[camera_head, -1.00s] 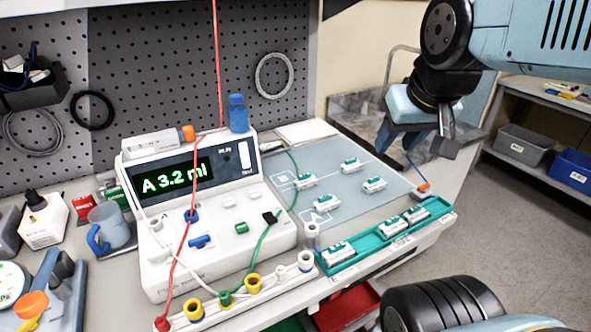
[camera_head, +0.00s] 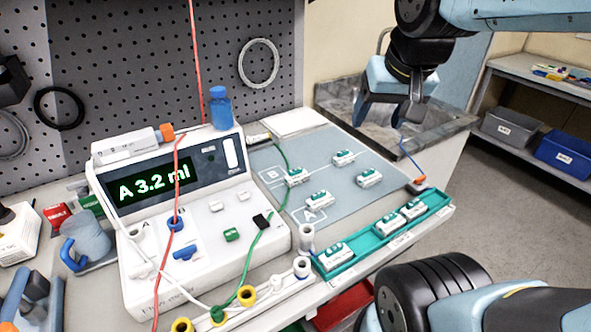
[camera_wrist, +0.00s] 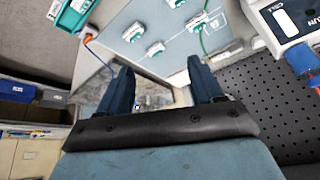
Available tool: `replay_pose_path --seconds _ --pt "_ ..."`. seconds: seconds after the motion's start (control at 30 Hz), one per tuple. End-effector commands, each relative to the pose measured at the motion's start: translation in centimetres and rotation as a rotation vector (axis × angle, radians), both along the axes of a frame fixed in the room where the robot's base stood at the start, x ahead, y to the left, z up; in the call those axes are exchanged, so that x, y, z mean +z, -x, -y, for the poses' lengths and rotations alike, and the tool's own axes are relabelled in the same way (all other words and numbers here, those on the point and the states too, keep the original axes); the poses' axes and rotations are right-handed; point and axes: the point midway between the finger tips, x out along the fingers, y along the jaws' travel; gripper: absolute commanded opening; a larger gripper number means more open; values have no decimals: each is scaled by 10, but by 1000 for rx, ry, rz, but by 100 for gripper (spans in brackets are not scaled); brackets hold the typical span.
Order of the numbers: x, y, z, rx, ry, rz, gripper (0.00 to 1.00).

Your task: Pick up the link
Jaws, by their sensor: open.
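Several small white-and-green blocks could be the link; I cannot tell which one is meant. Some lie on the grey mat (camera_head: 352,206), among them a left block (camera_head: 297,177), a back block (camera_head: 344,158), a right block (camera_head: 369,178) and a front block (camera_head: 319,200). Others sit in the teal tray (camera_head: 362,256), with one block (camera_head: 333,257) at its near end. My gripper (camera_head: 392,112) is open and empty, raised behind and right of the mat. In the wrist view, its fingers (camera_wrist: 161,88) are spread apart, with mat blocks (camera_wrist: 155,49) beyond them.
An orange-ended plug (camera_head: 418,185) with a blue lead is at the mat's right corner. A pegboard (camera_head: 120,60) closes the back.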

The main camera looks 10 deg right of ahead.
Motion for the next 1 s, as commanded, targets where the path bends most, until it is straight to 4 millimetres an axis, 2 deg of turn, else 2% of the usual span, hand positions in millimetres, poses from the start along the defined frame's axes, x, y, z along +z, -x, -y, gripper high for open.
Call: replay_pose_path --seconds 0.37,0.6,0.8,1.0 --pt "-23 -82 -40 -382 -173 -200 66" --pt "-54 -131 -74 -658 -222 -313 66" --pt "-85 -163 -104 -873 -229 -378 66" --pt "-105 -180 -122 -1006 -224 -406 66"
